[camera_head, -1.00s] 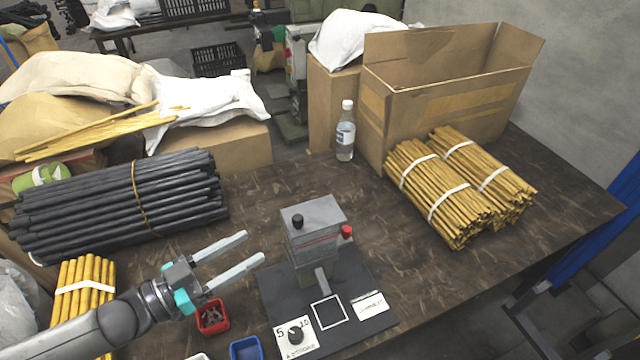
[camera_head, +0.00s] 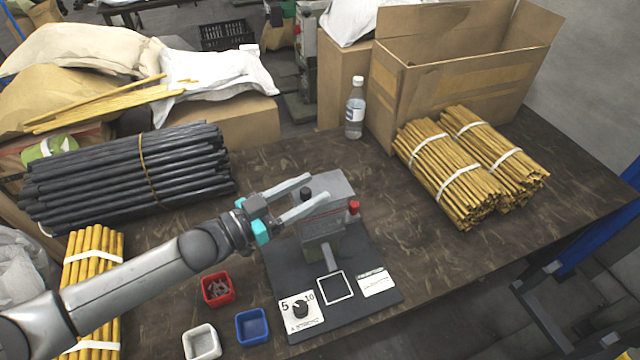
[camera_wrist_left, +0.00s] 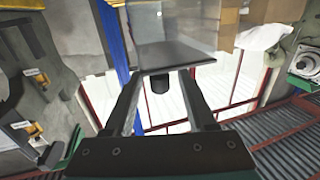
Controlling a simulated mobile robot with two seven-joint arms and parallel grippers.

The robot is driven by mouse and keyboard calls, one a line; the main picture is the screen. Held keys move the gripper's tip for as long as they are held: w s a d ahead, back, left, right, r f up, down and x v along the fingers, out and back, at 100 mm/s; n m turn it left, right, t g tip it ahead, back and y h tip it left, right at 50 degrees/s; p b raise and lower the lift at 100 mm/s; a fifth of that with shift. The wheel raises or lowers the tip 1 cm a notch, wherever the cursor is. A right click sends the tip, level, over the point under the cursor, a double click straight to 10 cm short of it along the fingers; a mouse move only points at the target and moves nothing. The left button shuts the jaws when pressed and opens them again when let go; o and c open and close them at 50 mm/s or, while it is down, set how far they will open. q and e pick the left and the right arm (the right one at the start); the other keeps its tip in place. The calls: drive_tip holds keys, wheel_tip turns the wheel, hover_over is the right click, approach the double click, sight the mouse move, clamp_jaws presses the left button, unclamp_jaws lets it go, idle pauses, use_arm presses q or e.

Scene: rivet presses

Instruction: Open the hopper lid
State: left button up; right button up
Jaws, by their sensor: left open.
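The press (camera_head: 318,232) stands on a dark base plate on the table. Its grey hopper lid (camera_head: 332,184) lies closed on top, with a black knob (camera_head: 306,193) at its left. My left gripper (camera_head: 316,189) is open at the lid, its two fingers on either side of the knob in the head view. In the left wrist view, the black knob (camera_wrist_left: 160,84) shows between the open fingers (camera_wrist_left: 163,76), under the dark lid edge (camera_wrist_left: 172,56). Whether a finger touches the knob I cannot tell. My right gripper is out of view.
A red knob (camera_head: 353,207) sits at the press's right side. A red bin (camera_head: 217,289) with small parts, a white bin (camera_head: 202,342) and a blue bin (camera_head: 252,327) stand left of the base plate. Dark rods (camera_head: 125,175) lie behind my arm. A bottle (camera_head: 355,108) stands behind the press.

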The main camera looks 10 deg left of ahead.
sight(320, 185)
use_arm(q)
drive_tip(key=shift+x, duration=1.6)
clamp_jaws()
idle(0.3)
